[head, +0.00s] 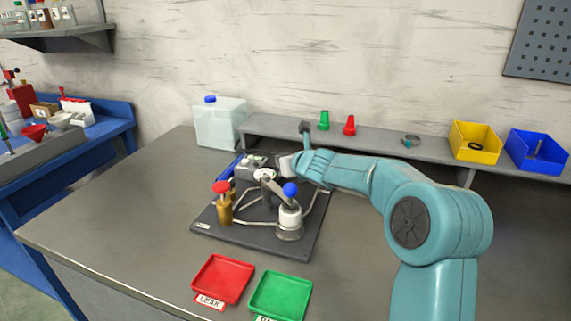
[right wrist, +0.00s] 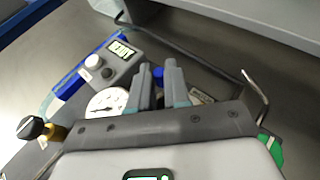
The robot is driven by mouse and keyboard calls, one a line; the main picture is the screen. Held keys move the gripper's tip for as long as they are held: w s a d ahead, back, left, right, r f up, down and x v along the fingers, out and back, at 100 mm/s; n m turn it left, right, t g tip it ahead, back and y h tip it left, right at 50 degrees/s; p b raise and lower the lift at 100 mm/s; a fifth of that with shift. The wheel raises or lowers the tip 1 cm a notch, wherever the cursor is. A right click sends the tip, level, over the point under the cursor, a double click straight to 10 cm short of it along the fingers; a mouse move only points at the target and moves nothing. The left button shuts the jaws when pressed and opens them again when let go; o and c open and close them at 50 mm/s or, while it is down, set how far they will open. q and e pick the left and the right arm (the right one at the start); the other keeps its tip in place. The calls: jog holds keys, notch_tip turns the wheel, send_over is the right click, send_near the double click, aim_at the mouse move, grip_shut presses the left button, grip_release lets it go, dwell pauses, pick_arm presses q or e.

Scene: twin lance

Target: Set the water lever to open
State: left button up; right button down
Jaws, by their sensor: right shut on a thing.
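A dark board (head: 212,231) on the table carries a valve rig with a red-topped brass valve (head: 226,213), a blue ball (head: 290,189) above a silver cylinder (head: 289,220), and a gauge (head: 264,175). My right gripper (head: 287,166) reaches in from the right, at the rear of the rig. The right wrist view shows its two fingers (right wrist: 160,88) closed around a small blue part (right wrist: 158,74), seemingly the water lever's handle. Most of that lever is hidden, so I cannot tell its setting. My left gripper is not in view.
A box with a lit display (right wrist: 122,50) stands close to the fingers. A red tray (head: 222,279) and a green tray (head: 280,296) lie in front of the board. A shelf behind holds a yellow bin (head: 475,143) and a blue bin (head: 537,151). The left tabletop is clear.

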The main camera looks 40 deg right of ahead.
jog(key=c, duration=1.4)
grip_release()
jog(key=shift+s, duration=0.1)
jog(key=v, duration=0.7)
jog(key=shift+r, duration=0.2)
jog(key=p+v, duration=0.2)
jog(key=v, duration=0.7)
jog(key=shift+a, duration=0.1)
